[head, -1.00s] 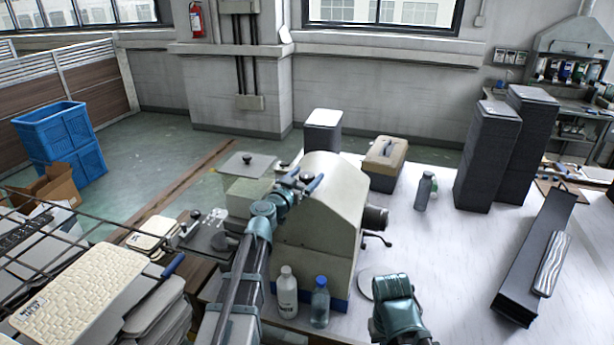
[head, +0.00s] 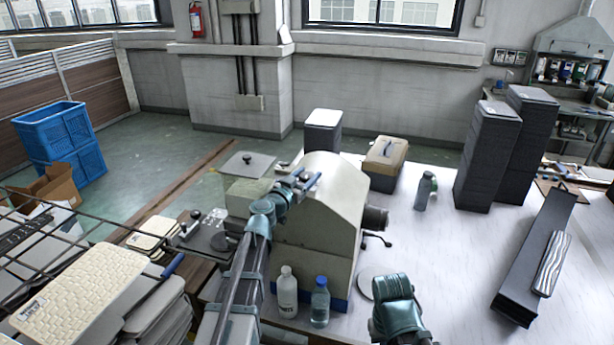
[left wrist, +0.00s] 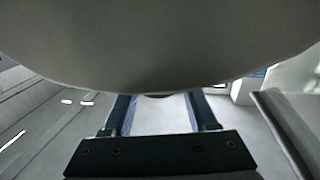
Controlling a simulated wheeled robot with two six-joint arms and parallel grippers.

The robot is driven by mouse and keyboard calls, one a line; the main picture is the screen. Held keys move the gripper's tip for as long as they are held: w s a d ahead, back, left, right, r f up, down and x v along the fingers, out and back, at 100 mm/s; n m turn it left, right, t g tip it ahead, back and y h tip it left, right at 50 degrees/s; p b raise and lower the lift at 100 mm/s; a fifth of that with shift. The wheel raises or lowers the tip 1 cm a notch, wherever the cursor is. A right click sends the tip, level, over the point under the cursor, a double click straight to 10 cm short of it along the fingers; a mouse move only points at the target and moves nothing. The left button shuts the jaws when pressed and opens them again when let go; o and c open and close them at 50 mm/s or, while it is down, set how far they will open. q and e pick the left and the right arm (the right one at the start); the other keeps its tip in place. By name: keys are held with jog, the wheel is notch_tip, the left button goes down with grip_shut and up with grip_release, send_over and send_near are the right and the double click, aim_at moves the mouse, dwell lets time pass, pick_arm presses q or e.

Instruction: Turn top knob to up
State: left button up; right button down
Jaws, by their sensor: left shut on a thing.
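My left arm reaches from the bottom up to the cream machine (head: 335,215) with a rounded top. My left gripper (head: 308,181), with blue fingers, is at the machine's upper left side, close to its top edge. In the left wrist view the two blue fingers (left wrist: 158,112) extend under a large smooth grey surface that fills the upper picture. The gripper is shut on the top knob, which is mostly hidden; its setting cannot be read. Part of my right arm shows at the bottom centre, but its gripper is out of view.
A white bottle (head: 287,292) and a clear blue-capped bottle (head: 320,302) stand close in front of the machine. A toolbox (head: 385,160), a grey bottle (head: 424,192) and tall dark stacks (head: 487,160) stand farther right. The white table (head: 440,260) is clear in the middle.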

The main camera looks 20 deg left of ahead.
pick_arm(q)
jog(key=m+g+h, duration=0.1)
jog(key=h, duration=0.1)
jog(key=m+h, duration=0.2)
jog(key=shift+w+a+g+h, duration=0.15)
jog(key=shift+g+h, duration=0.15)
jog(key=shift+g, duration=0.1)
jog(key=shift+m+g+h, duration=0.6)
jog(key=shift+m+h, duration=0.2)
jog(key=shift+h, duration=0.1)
jog(key=shift+s, duration=0.2)
jog(key=o, duration=1.4)
jog(key=shift+c, duration=0.2)
jog(key=shift+d, duration=0.2)
